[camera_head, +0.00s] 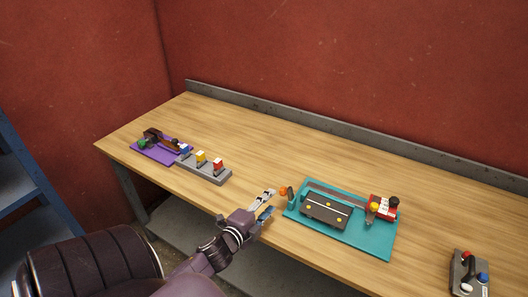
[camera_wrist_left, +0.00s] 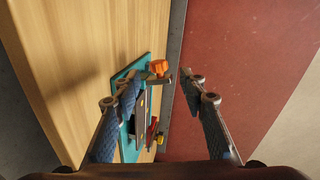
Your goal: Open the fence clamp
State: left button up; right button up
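A teal board (camera_head: 372,248) on the workbench carries a fixture with a dark plate (camera_head: 325,210) with yellow dots and a long grey rail. An orange-knobbed part (camera_head: 284,191), which looks like the fence clamp, stands at the board's left end. In the left wrist view the orange knob (camera_wrist_left: 158,68) shows just beyond the fingertips. My right gripper is not in view.
A grey block (camera_head: 205,172) with blue, yellow and red pieces and a purple board (camera_head: 152,153) lie at the left. A grey box (camera_head: 467,274) with coloured knobs stands at the right. The bench top (camera_head: 270,142) behind is clear, up to a grey back ledge.

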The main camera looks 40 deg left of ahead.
pick_arm(q)
jog(key=shift+v, duration=1.4)
jog(key=s+d+f+n+g+h, duration=0.2)
jog(key=s+d+n+g, duration=0.4)
jog(key=s+d, duration=0.45)
jog(key=s+d+f+n+g+h, duration=0.2)
jog(key=s+d+n+g, duration=0.4)
jog(key=s+d, duration=0.5)
notch_tip(320, 180, down, 29)
jog(key=b, duration=0.4)
jog(key=s+a+f+g+b, duration=0.1)
jog(key=s+f+b, duration=0.1)
jog(key=s+f, duration=0.7)
jog(key=s+a+f+g+b, duration=0.1)
jog(key=s+f+b, duration=0.1)
jog(key=s+f, duration=0.6)
notch_tip(320, 180, down, 4)
jog(key=shift+s+a+f+y, duration=0.15)
jog(key=shift+s+a+y, duration=0.15)
jog(key=shift+s+y, duration=0.1)
